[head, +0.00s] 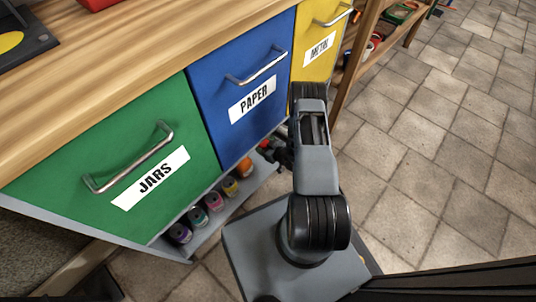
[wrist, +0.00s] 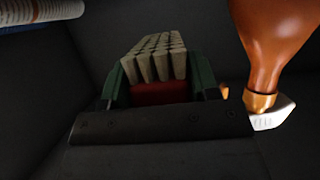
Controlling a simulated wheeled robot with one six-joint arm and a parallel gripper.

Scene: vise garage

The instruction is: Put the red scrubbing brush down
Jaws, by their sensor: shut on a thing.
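The red scrubbing brush (wrist: 160,93) is in the wrist view, with pale bristle tufts standing along it and its red body low between the fingers. My gripper (wrist: 160,85) is shut on it, with a green finger on each side. The dark palm hides the near end of the brush. In the head view the dark end of my arm is low beside the cabinet, by the lower shelf, and mostly hidden behind my arm links. I cannot make out the brush there. I cannot tell whether the brush touches a surface.
An orange bottle (wrist: 272,45) with a white tip is close on the right in the wrist view. A pale cylinder (wrist: 40,12) is at top left. Dark grey surfaces surround the brush. Several small jars (head: 214,200) line the lower shelf under the green JARS drawer (head: 110,165) and blue PAPER drawer (head: 225,70).

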